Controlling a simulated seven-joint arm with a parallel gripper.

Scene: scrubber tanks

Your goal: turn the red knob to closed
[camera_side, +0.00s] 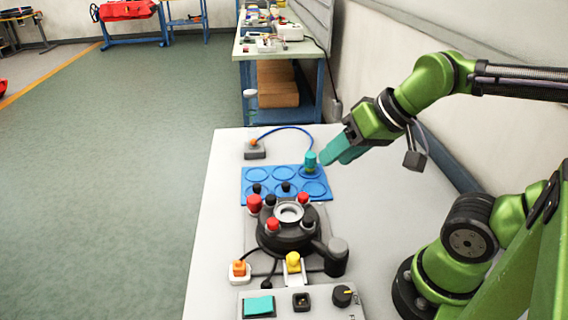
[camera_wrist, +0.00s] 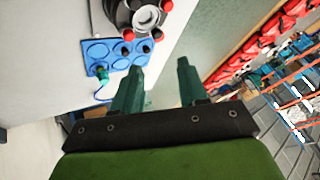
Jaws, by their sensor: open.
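Several red-topped pieces stand on and around a round black device (camera_side: 287,238) with a pale metal ring in its middle. One red piece (camera_side: 254,203) is at its back left, another (camera_side: 303,198) at its back right, and a third (camera_side: 273,224) at its front left. I cannot tell which is the red knob or how it is turned. The wrist view shows red tops (camera_wrist: 128,35) beside the device (camera_wrist: 125,12), near the top edge. My gripper (camera_side: 343,152) is open and empty, above the table behind and right of the device, apart from the red pieces. It also shows in the wrist view (camera_wrist: 157,75).
A blue tray (camera_side: 247,184) with round recesses lies behind the device, with a teal cylinder (camera_side: 311,160) and black-topped pieces on it. A grey box (camera_side: 255,152) with a blue cable is farther back. A control panel (camera_side: 280,312) is in front.

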